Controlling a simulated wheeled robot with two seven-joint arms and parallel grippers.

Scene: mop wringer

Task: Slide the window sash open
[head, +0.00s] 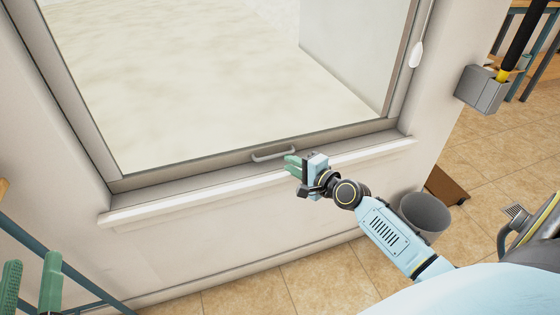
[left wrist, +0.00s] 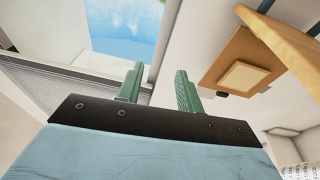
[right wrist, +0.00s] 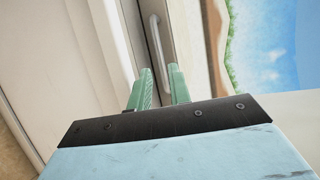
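The window sash (head: 190,160) has a grey frame around a large pane, and it sits low against the sill (head: 180,203). A pale bar handle (head: 273,153) is on its bottom rail; it also shows in the right wrist view (right wrist: 158,52). My right gripper (head: 292,162) is just right of the handle in the head view. Its green fingers (right wrist: 159,78) are a little apart with nothing seen between them, and the handle lies just beyond the tips. My left gripper (head: 32,270) is open and empty at the lower left, away from the window.
A grey bucket (head: 425,214) stands on the tiled floor beside the wall. A grey wall box (head: 482,90) is right of the window, with a white hanging pull (head: 416,55) near the frame. A wooden shelf (left wrist: 285,40) shows in the left wrist view.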

